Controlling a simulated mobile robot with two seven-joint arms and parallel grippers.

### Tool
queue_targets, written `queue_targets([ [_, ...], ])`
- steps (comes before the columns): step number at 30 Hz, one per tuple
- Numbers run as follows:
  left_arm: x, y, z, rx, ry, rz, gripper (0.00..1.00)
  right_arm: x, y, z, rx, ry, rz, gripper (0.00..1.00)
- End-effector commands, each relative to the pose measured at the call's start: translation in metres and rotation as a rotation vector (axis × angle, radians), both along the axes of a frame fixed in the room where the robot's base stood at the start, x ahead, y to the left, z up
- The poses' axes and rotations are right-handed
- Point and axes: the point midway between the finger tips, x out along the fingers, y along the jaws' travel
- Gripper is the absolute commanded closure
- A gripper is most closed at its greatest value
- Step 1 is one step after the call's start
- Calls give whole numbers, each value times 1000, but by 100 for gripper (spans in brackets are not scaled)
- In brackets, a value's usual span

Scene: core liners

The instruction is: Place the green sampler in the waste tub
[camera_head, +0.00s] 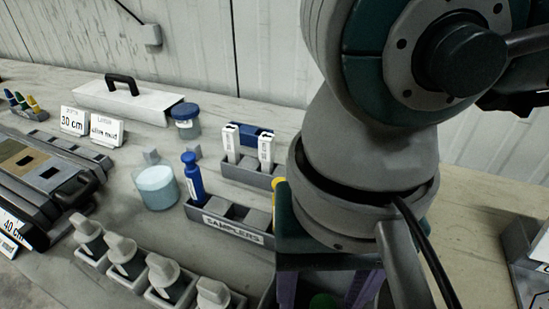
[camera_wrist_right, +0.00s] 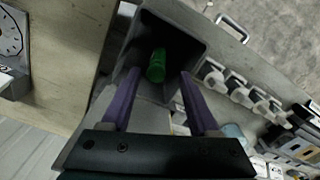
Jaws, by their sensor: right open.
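The green sampler (camera_wrist_right: 156,66) is in the right wrist view, inside a dark grey open tub (camera_wrist_right: 190,42), with its near end towards the camera. I take this to be the waste tub; no label on it shows. My right gripper (camera_wrist_right: 159,74) is open, its purple fingers apart on either side of the sampler, with no visible contact. In the head view, my right gripper (camera_head: 332,288) is at the bottom edge, and a bit of green (camera_head: 322,301) shows between the fingers. My arm hides most of the tub there. My left gripper is not in view.
A rack marked SAMPLERS (camera_head: 232,231) holds a blue sampler (camera_head: 193,180); white-topped pieces (camera_head: 231,142) stand behind. A pale blue jar (camera_head: 156,188), a lidded jar (camera_head: 185,121) and several grey-capped containers (camera_head: 124,256) stand left of my arm. A dial (camera_wrist_right: 10,36) is at the wrist view's left.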

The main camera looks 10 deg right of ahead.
Motion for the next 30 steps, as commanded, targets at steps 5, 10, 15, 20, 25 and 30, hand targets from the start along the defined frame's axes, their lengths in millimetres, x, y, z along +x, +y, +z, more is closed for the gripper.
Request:
queue_targets([
  [5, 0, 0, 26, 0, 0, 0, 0, 1, 0, 43, 1, -2, 1, 39],
  [10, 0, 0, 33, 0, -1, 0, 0, 0, 0, 58, 1, -1, 0, 39],
  [15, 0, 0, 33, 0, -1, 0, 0, 0, 0, 61, 1, 0, 0, 39],
  [20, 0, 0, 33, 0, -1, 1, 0, 0, 0, 60, 1, 0, 0, 39],
  [25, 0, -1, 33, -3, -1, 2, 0, 0, 0, 60, 0, 0, 0, 39],
  [30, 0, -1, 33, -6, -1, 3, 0, 0, 0, 60, 0, 0, 0, 39],
])
